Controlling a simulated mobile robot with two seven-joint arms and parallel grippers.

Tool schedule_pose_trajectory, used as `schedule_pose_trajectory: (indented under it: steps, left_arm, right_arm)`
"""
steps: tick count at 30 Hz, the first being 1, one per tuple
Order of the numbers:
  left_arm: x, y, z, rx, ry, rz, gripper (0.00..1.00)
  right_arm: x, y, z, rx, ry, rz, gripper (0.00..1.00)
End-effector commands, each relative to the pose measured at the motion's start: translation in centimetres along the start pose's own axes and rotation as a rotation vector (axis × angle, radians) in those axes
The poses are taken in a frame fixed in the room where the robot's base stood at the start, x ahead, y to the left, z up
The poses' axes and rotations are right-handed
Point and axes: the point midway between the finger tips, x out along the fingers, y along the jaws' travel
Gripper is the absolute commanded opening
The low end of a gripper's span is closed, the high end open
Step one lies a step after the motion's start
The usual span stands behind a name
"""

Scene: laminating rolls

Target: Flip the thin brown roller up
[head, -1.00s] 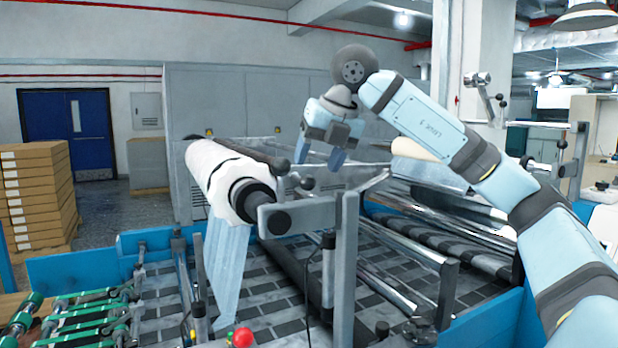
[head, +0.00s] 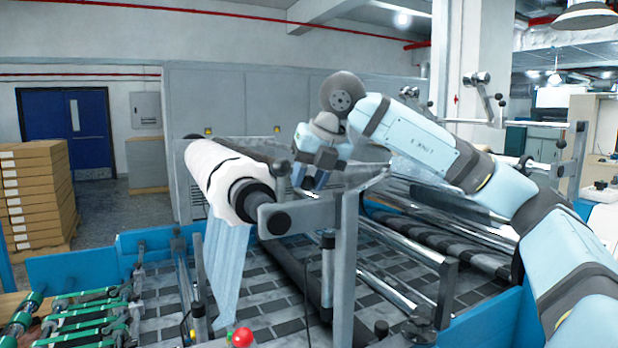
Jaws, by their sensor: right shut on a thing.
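The thin brown roller (head: 240,150) lies behind the thick white roll (head: 212,170), slanting from the back left toward the near right. The fingertips are small and partly lost against the frame, so the exact contact is hard to see. My left gripper is not in view.
A grey bracket (head: 300,214) and upright post (head: 346,265) stand just below and in front of my right gripper. Shiny metal rollers (head: 405,240) lie to the right. Stacked boxes (head: 35,195) stand far left, clear of the arm.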

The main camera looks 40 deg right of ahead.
Motion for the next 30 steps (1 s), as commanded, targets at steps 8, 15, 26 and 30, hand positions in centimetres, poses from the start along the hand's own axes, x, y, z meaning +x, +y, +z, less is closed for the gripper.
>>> schedule_pose_trajectory:
  steps: [8, 15, 26, 30]
  left_arm:
    - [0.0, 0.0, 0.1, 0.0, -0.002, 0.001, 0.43]
    - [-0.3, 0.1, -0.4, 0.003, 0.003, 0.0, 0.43]
    - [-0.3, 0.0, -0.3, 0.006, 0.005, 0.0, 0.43]
    - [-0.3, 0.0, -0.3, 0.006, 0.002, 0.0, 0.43]
  right_arm:
    - [-2.6, 0.2, 1.3, 0.052, 0.019, 0.108, 0.0]
    - [-6.6, 0.0, 3.2, 0.128, 0.047, 0.269, 0.0]
    - [-7.8, -0.2, 3.7, 0.148, 0.049, 0.317, 0.0]
    - [-7.9, -0.2, 3.7, 0.148, 0.048, 0.317, 0.5]
